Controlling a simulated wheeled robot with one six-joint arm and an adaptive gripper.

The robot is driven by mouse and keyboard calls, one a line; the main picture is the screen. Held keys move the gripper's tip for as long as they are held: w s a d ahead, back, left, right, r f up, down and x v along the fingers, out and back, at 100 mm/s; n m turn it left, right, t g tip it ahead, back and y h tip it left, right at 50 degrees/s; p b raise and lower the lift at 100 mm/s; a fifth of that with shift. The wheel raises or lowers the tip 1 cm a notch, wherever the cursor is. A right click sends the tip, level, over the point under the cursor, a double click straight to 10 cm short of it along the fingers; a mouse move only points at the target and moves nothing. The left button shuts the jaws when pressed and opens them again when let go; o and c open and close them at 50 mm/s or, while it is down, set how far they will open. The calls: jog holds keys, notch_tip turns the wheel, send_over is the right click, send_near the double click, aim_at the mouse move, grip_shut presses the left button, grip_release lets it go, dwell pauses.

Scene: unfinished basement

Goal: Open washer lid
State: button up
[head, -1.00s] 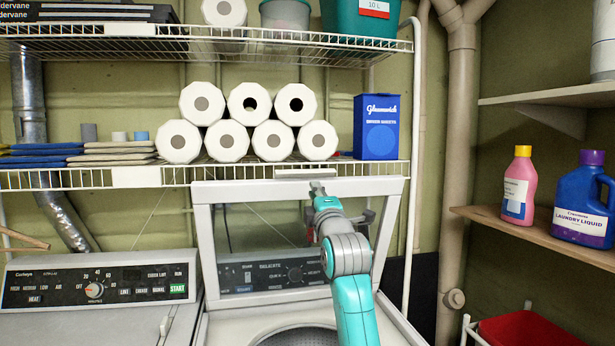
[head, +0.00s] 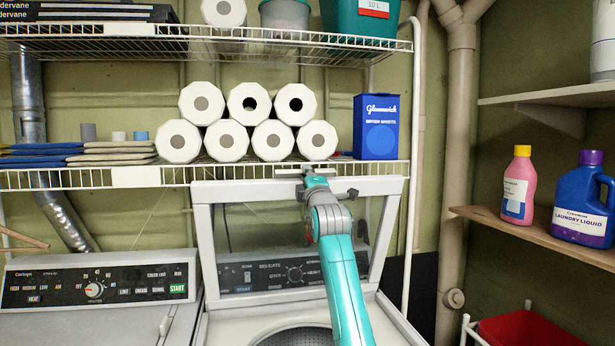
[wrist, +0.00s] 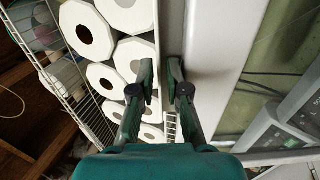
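The washer lid (head: 230,191) is a white frame with a clear window, standing raised and nearly upright below the shelf. Beneath it the white washer top (head: 235,328) shows its round drum opening (head: 300,338). My gripper (head: 308,170) is at the lid's top edge, close to the lower wire shelf. In the wrist view the two dark fingers of my gripper (wrist: 164,72) are apart, with nothing clearly held between them. The right finger is beside the white lid frame (wrist: 214,70); whether it touches is unclear.
The lower wire shelf (head: 85,179) runs just above the lid, holding stacked paper rolls (head: 226,140) and a blue box (head: 377,127). A dryer panel (head: 100,285) is at left. Bottles stand on a side shelf (head: 540,237) at right.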

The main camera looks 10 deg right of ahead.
grip_shut()
jog(key=s+f+t, duration=0.1)
jog(key=s+f, duration=0.2)
jog(key=s, duration=0.3)
jog(key=shift+s+f+t, duration=0.2)
jog(key=shift+s+t, duration=0.1)
jog(key=shift+s, duration=0.1)
